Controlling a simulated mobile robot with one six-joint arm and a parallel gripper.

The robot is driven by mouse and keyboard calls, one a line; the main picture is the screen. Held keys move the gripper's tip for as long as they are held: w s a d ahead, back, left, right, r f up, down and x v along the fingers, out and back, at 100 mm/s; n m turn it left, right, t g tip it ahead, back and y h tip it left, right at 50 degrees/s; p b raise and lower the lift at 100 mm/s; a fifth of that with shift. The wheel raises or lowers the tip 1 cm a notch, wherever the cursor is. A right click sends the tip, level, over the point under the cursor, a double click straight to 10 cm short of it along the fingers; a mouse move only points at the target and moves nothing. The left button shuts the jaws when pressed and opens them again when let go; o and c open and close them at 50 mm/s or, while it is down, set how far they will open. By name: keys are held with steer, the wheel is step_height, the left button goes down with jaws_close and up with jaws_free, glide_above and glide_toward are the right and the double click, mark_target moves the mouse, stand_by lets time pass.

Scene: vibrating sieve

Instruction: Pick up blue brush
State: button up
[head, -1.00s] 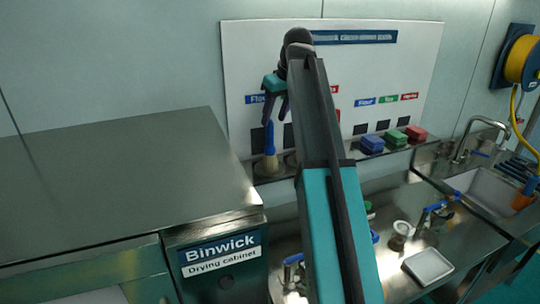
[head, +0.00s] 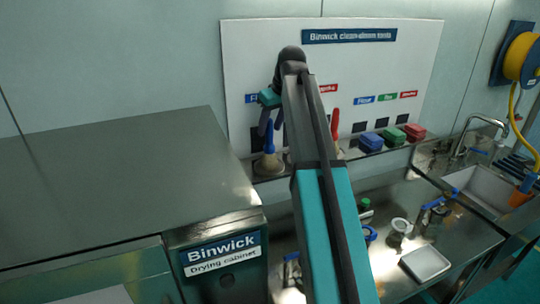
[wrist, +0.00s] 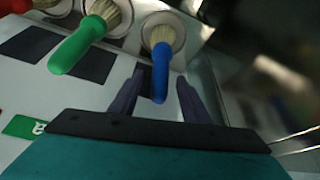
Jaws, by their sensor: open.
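The blue brush (head: 269,142) stands handle up and bristles down at the left end of the tool shelf, in front of the white board. In the wrist view its blue handle (wrist: 160,74) reaches between my two fingers, with pale bristles beyond in a round white holder. My gripper (head: 269,122) is open at the handle's upper part. In the wrist view the gripper (wrist: 156,95) has a finger on each side of the handle, with gaps visible. My fingers partly cover the handle top in the head view.
A green brush (wrist: 75,50) stands beside the blue one, and a red brush (head: 336,121) farther right. Blue (head: 370,142), green (head: 395,138) and red (head: 415,131) blocks sit on the shelf. The drying cabinet (head: 110,180) is close on the left.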

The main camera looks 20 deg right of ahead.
mark_target(267, 134)
steer(key=shift+p+x, duration=1)
steer(key=shift+x, duration=0.1)
steer(key=shift+w+p+x, duration=0.2)
steer(key=shift+p+x, duration=0.3)
steer(key=shift+x, duration=0.9)
steer(key=shift+r, duration=0.1)
jaws_close()
